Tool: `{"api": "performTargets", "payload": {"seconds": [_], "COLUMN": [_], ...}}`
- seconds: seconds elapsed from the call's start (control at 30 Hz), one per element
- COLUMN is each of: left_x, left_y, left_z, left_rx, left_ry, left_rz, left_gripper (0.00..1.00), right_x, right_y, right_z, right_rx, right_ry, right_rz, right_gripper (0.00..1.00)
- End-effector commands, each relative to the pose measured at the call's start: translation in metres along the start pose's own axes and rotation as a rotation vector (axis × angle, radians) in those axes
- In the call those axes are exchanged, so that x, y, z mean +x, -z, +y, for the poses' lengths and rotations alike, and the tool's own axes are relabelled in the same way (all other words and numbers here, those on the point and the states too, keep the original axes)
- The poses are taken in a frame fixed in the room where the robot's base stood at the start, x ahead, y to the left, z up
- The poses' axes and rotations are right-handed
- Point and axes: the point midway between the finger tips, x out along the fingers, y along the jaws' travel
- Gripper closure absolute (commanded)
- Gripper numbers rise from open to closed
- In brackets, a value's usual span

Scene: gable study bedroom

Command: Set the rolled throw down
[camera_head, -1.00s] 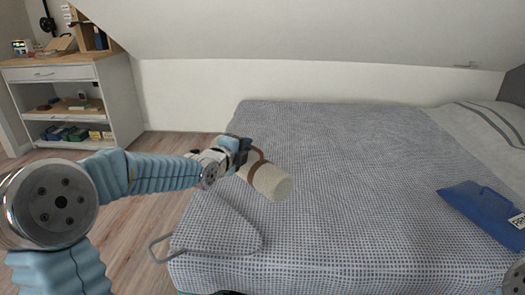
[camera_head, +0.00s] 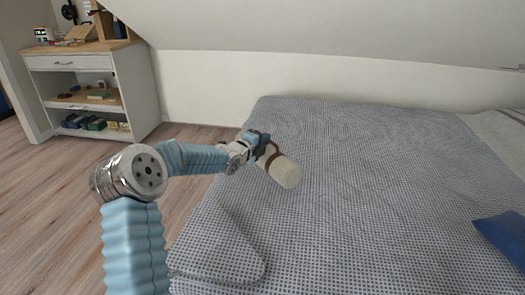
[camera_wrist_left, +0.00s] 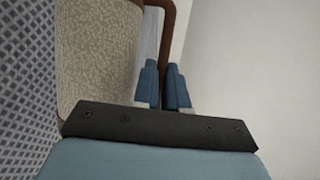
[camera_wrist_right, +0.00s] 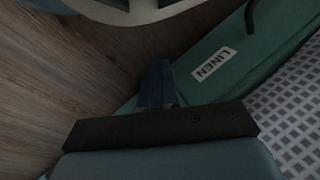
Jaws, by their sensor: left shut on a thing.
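The rolled throw (camera_head: 284,171) is a cream roll with a brown strap, over the left part of the bed (camera_head: 350,190) with its grey checked cover. My left gripper (camera_head: 262,146) is at the roll's far-left end. In the left wrist view the gripper (camera_wrist_left: 164,88) is shut on the brown strap (camera_wrist_left: 168,30), with the cream roll (camera_wrist_left: 98,60) beside the fingers. Whether the roll touches the cover is hard to tell. My right gripper (camera_wrist_right: 155,85) looks shut and empty, close to a green item labelled LINEN (camera_wrist_right: 235,60).
A blue item (camera_head: 503,235) lies on the bed at the right. A white shelf unit (camera_head: 130,85) stands at the back left on the wood floor (camera_head: 50,190). The sloped ceiling is low over the bed's far side. The middle of the bed is clear.

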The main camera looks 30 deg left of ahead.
Motion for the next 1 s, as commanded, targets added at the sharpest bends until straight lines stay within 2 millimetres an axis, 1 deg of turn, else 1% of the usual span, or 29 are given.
{"api": "performTargets", "payload": {"seconds": [0.03,0.1,0.33,0.5,0.53,0.77,0.93,0.97,1.0], "left_x": [0.006,0.012,0.022,0.028,0.028,0.028,0.029,0.029,0.029], "left_y": [-0.004,-0.008,-0.014,-0.012,-0.012,-0.011,-0.011,-0.011,-0.011], "left_z": [0.005,0.012,0.025,0.050,0.053,0.054,0.058,0.058,0.058], "left_rx": [-0.001,0.000,0.000,0.000,0.001,0.002,0.003,0.002,0.002], "left_ry": [0.005,0.005,0.004,0.003,0.005,0.006,0.006,0.002,0.002], "left_rz": [-0.001,-0.001,-0.001,0.001,0.000,0.000,0.000,0.000,0.000], "left_gripper": [1.00,1.00,1.00,1.00,1.00,1.00,1.00,0.83,0.77], "right_x": [-0.001,-0.001,-0.001,0.003,0.003,0.002,0.007,0.006,0.005], "right_y": [0.000,0.000,0.000,0.000,0.000,0.000,0.000,0.000,0.000], "right_z": [0.000,0.000,0.000,0.001,0.001,0.001,0.002,0.002,0.001], "right_rx": [0.000,0.000,0.000,0.000,0.000,0.000,0.000,0.000,0.000], "right_ry": [0.000,0.000,0.000,0.000,0.000,0.001,0.001,0.001,0.001], "right_rz": [0.000,0.000,0.000,0.000,-0.001,-0.001,-0.002,-0.002,-0.002], "right_gripper": [1.00,1.00,1.00,1.00,1.00,1.00,1.00,1.00,1.00]}}
